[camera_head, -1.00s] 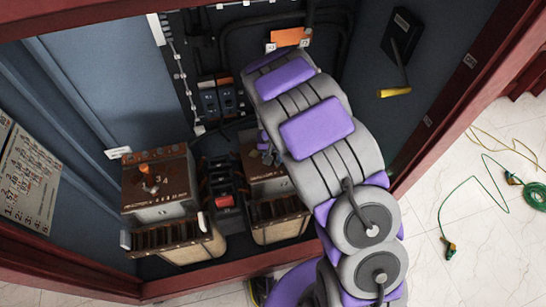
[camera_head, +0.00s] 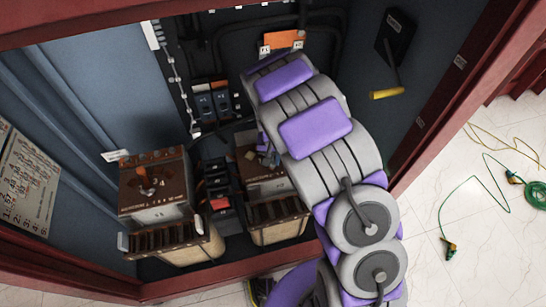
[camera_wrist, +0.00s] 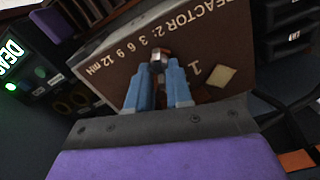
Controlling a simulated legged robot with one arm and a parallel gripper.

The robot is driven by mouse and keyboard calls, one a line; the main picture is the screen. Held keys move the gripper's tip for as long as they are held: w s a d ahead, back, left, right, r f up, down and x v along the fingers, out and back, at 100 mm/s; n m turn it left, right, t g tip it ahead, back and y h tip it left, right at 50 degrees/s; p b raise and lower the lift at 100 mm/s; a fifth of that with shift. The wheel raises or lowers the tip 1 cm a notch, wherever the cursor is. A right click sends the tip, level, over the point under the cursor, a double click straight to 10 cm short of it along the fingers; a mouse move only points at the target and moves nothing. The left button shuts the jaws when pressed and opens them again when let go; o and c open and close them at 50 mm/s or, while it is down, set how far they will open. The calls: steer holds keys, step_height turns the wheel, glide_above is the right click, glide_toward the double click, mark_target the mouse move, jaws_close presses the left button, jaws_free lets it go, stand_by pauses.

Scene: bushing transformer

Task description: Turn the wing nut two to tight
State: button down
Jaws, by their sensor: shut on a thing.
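The wooden-brown block lettered "REACTOR 2" (camera_wrist: 195,35) fills the upper middle of the wrist view. Its top panel (camera_head: 268,186) also shows in the head view, partly behind my arm. My gripper (camera_wrist: 158,72), with two blue fingers, is at this panel. The fingers are shut on a small fastener, the wing nut two. A silver metal end (camera_wrist: 157,58) shows at the fingertips; the rest of the nut is hidden between the fingers. How tight it is cannot be seen.
A similar block (camera_head: 155,205) with a copper-coloured wing nut (camera_head: 148,181) stands to the left. Black terminal parts (camera_head: 218,185) lie between the blocks. A black box with a yellow-ended lever (camera_head: 387,94) is on the right wall. Red-brown cabinet edges (camera_head: 215,278) frame the space.

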steer(key=m+p, duration=0.3)
steer(key=shift+s, duration=0.15)
steer(key=m+p, duration=0.2)
steer(key=m, duration=0.2)
steer(key=shift+p, duration=0.4)
steer(key=m+p, duration=0.1)
steer(key=m, duration=0.2)
steer(key=shift+m+p, duration=0.35)
steer(key=shift+m, duration=0.05)
steer(key=shift+f+m+p, duration=0.15)
steer(key=shift+m+p, duration=0.4)
steer(key=shift+m, duration=1.25)
steer(key=c, duration=1.2)
jaws_free()
steer(key=shift+c, duration=0.2)
steer(key=shift+a, duration=0.15)
